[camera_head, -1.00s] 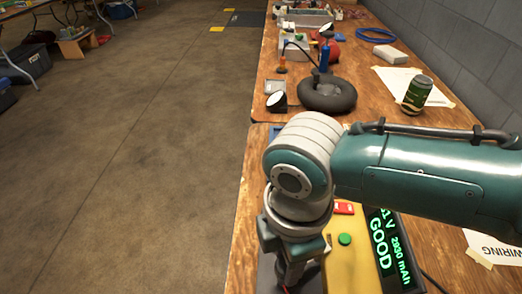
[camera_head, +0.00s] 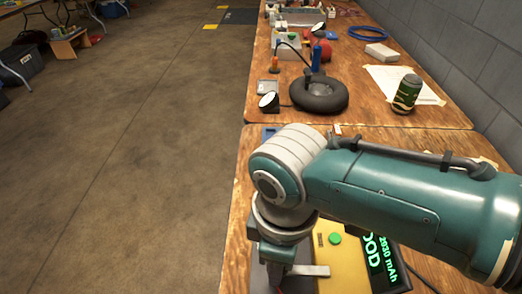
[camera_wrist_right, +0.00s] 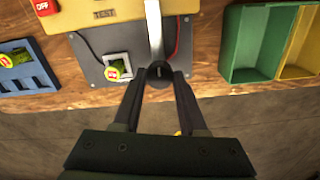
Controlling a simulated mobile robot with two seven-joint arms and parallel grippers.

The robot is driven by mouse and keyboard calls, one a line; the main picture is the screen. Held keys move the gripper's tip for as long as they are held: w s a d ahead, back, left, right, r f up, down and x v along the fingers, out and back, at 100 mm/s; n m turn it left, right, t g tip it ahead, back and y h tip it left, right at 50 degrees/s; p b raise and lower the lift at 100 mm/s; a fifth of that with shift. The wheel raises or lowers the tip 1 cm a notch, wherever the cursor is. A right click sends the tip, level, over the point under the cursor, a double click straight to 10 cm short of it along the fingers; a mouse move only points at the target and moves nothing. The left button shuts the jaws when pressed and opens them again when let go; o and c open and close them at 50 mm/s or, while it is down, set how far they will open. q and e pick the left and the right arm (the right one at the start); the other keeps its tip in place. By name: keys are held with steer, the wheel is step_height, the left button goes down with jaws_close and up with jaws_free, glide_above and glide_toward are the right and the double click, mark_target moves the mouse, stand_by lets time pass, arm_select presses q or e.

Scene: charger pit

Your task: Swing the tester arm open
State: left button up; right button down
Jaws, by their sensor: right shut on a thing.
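The tester is a yellow box (camera_head: 341,268) with a green button (camera_head: 335,239) and a black display (camera_head: 378,262) with green digits, partly covered by my right arm. In the right wrist view its yellow panel (camera_wrist_right: 100,12) sits above a dark base plate (camera_wrist_right: 95,45). The tester arm, a pale metal bar (camera_wrist_right: 154,30), reaches toward me and ends in a black knob (camera_wrist_right: 159,72). My right gripper (camera_wrist_right: 160,80) is shut on this knob. A green and yellow cell (camera_wrist_right: 117,68) lies in a square metal holder left of the bar. The head view also shows the bar (camera_head: 308,270).
In the right wrist view, a green bin (camera_wrist_right: 245,40) and a yellow bin (camera_wrist_right: 300,45) stand right, and a blue tray (camera_wrist_right: 18,75) stands left.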

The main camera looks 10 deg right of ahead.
stand_by(0.3)
steer(key=shift+c, duration=2.2)
jaws_free()
step_height(320, 180, up, 10)
steer(key=p, duration=0.4)
